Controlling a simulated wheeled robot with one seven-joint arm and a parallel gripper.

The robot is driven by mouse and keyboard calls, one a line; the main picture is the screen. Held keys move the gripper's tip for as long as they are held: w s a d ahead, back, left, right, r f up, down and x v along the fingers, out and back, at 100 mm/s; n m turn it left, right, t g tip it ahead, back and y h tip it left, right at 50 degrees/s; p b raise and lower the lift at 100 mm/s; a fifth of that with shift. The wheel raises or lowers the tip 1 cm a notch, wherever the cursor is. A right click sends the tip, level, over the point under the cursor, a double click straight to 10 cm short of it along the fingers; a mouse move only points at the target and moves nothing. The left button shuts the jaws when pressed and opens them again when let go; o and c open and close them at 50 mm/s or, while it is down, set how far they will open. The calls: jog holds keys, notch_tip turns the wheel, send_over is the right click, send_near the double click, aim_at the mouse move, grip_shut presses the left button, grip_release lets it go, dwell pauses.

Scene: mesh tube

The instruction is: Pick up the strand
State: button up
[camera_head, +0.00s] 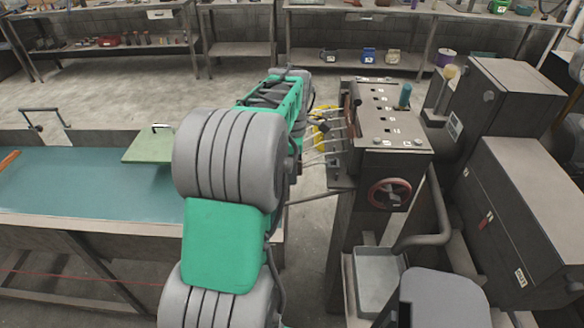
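Several thin grey strand-like rods or wires (322,145) stick out from the left side of a dark machine (395,125). I cannot tell which one is the strand, or whether they are wires or levers. My green and grey arm reaches forward to the left of the machine. My gripper is not seen; the arm hides the space around its far end. A yellow thing (321,127) shows just behind the rods, partly hidden, and I cannot tell what it is.
A teal-topped bench (70,190) with a green board (150,146) stands at left. The machine has a red handwheel (390,194) and a teal knob (405,95). Dark cabinets (530,210) crowd the right. Shelves line the back wall. Open floor (120,95) lies behind the bench.

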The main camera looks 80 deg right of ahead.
grip_shut()
dwell(0.6)
jog(key=shift+d+r, duration=0.1)
jog(key=shift+r, duration=0.35)
jog(key=r, duration=0.2)
jog(key=shift+a+r+b, duration=0.2)
jog(key=shift+r+b, duration=0.15)
jog(key=shift+b, duration=0.05)
jog(key=s+a+r, duration=0.2)
jog(key=a+r, duration=1.1)
jog(key=r, duration=0.1)
jog(key=shift+s+a+p, duration=0.25)
jog(key=shift+s+p, duration=0.05)
jog(key=shift+s, duration=0.05)
